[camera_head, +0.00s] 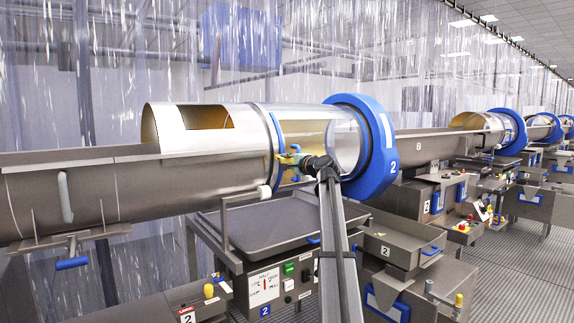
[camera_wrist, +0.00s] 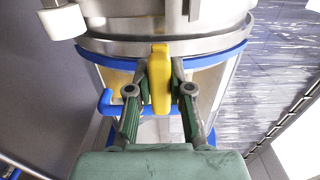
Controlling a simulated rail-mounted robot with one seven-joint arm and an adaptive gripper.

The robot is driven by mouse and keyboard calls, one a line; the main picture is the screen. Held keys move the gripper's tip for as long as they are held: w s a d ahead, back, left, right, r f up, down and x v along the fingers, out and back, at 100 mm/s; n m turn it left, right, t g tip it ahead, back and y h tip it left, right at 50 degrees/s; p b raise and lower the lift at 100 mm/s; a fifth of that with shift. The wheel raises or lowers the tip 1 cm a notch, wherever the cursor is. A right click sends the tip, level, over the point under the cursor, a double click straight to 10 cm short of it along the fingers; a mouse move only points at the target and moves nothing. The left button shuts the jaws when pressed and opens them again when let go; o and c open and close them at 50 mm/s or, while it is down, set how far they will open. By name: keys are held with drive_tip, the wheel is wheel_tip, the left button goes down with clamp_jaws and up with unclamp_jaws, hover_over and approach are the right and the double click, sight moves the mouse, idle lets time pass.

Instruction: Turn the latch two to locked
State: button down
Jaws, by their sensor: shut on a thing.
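The latch is a yellow handle (camera_wrist: 160,80) at the front of the drum marked 2, by the blue-edged seam. In the head view the yellow latch (camera_head: 287,159) shows just left of my gripper (camera_head: 303,163). In the wrist view my gripper (camera_wrist: 159,92) has one finger on each side of the yellow handle and is shut on it. The handle points toward my palm, with its root at the metal band. A blue hook (camera_wrist: 108,102) sits left of the fingers. The fingertips are partly hidden in the head view.
The drum (camera_head: 215,143) has a clear section and a blue end ring (camera_head: 375,150) marked 2. A grey tray (camera_head: 265,232) and a control box (camera_head: 265,285) with buttons stand below. A white knob (camera_wrist: 62,20) is at the wrist view's upper left. More drums recede at right.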

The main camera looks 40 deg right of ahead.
idle(0.4)
drive_tip(key=c, duration=1)
unclamp_jaws()
drive_tip(key=shift+c, duration=0.2)
drive_tip(key=s, duration=1.2)
drive_tip(key=shift+a, duration=0.15)
